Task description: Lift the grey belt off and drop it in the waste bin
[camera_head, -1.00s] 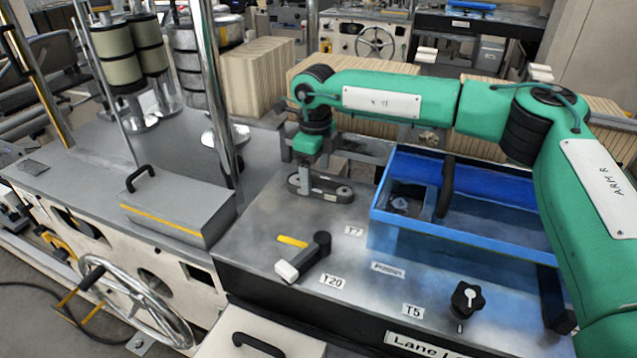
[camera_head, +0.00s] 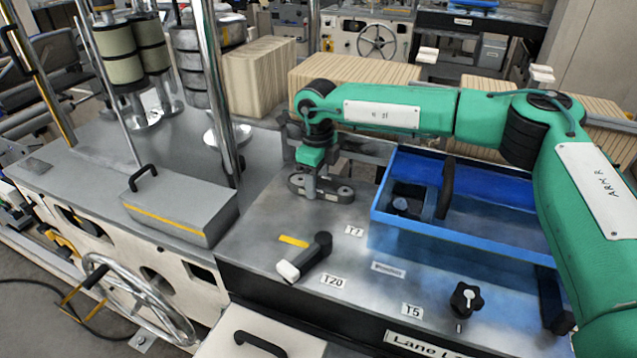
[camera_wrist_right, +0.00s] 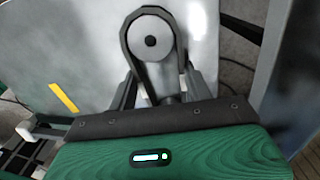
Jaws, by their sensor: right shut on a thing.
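The grey belt (camera_head: 338,195) is a dark loop around two pulleys on the metal bench top. In the right wrist view the belt (camera_wrist_right: 128,48) wraps one round pulley and runs down between my fingers. My right gripper (camera_head: 309,187) is low over the belt's left end. It is shut on the belt, as its fingers (camera_wrist_right: 163,88) also show in the wrist view, and the belt still sits around the far pulley. The blue open-topped bin (camera_head: 450,233) stands to the right of the belt. My left gripper is out of view.
A black-and-white hand tool (camera_head: 305,259) and a yellow strip (camera_head: 293,241) lie in front of the belt. A black knob (camera_head: 466,298) stands near the front edge. A black handle (camera_head: 446,188) rises at the bin. A grey box (camera_head: 180,205) is at left.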

